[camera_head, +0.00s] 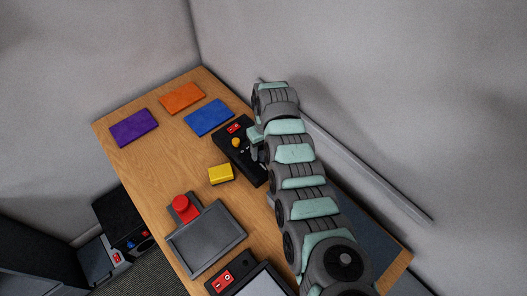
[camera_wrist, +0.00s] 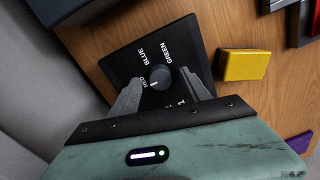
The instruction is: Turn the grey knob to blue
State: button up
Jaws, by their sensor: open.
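The grey knob (camera_wrist: 161,77) sits on a black panel (camera_wrist: 130,65) in the wrist view, with the words RED, BLUE and GREEN printed around it. Its white mark appears to point towards RED. My gripper (camera_wrist: 158,80) is open, with one finger on each side of the knob. I cannot tell whether the fingers touch it. In the head view the black panel (camera_head: 228,142) lies on the wooden table, partly covered by my arm, and the grey knob is hidden there.
A yellow block (camera_head: 221,174) lies beside the panel. Purple (camera_head: 134,128), orange (camera_head: 182,98) and blue (camera_head: 209,117) pads lie at the far end. A grey tray-like device (camera_head: 207,239) with a red button (camera_head: 185,208) stands nearer. Grey walls border the table.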

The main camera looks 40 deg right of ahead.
jog(key=shift+f, duration=0.45)
jog(key=shift+c, duration=0.4)
grip_shut()
